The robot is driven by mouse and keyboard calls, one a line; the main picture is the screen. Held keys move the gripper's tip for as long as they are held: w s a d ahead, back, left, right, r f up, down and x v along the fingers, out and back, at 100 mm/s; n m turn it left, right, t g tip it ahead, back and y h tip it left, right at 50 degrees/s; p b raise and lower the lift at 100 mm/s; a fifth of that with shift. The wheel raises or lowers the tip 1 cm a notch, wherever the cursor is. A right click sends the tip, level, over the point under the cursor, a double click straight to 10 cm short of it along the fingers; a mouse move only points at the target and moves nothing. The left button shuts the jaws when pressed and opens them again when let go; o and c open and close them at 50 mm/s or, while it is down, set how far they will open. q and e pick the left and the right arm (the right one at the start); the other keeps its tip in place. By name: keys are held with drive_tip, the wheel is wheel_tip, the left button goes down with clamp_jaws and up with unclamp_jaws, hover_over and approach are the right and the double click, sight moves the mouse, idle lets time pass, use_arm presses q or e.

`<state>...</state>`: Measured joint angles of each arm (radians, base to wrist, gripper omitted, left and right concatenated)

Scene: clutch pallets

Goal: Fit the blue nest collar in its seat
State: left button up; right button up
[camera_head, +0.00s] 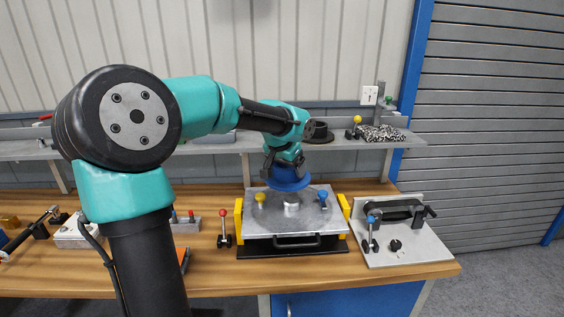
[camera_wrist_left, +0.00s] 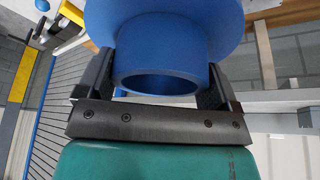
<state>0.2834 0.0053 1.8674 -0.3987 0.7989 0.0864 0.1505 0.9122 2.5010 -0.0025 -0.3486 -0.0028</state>
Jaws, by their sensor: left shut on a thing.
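The blue nest collar (camera_head: 288,181) is a flanged ring with a short hollow hub. My left gripper (camera_head: 286,163) is shut on its hub and holds it above the back of a grey metal plate (camera_head: 262,222). In the left wrist view the collar (camera_wrist_left: 165,50) fills the top middle, its hub between the two fingers of the gripper (camera_wrist_left: 160,85). A short silver round post (camera_head: 291,200) stands on the plate just below and in front of the collar. I cannot tell whether this is the seat. My right gripper is not in view.
The plate carries a yellow knob (camera_head: 260,197) and a blue knob (camera_head: 323,194), with yellow side blocks (camera_head: 239,220). A grey clamp fixture (camera_head: 400,238) stands to the right. A red-knobbed lever (camera_head: 224,228) stands to the left. A shelf (camera_head: 340,142) runs behind.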

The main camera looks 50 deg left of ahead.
use_arm(q)
drive_tip(key=shift+w+d+f, duration=0.1)
drive_tip(key=shift+w+d, duration=0.4)
drive_tip(key=shift+d, duration=0.05)
drive_tip(key=shift+f, duration=0.1)
hover_over(293, 198)
drive_tip(key=shift+s+d+f, duration=0.1)
drive_tip(key=shift+s+f, duration=0.1)
drive_tip(key=shift+f, duration=1)
drive_tip(key=shift+s+d+f, duration=0.1)
drive_tip(key=shift+s+f, duration=0.1)
drive_tip(key=shift+f, duration=1)
drive_tip(key=shift+f, duration=2.45)
idle(0.3)
drive_tip(key=o, duration=0.8)
drive_tip(key=shift+o, duration=0.2)
drive_tip(key=shift+r, duration=0.1)
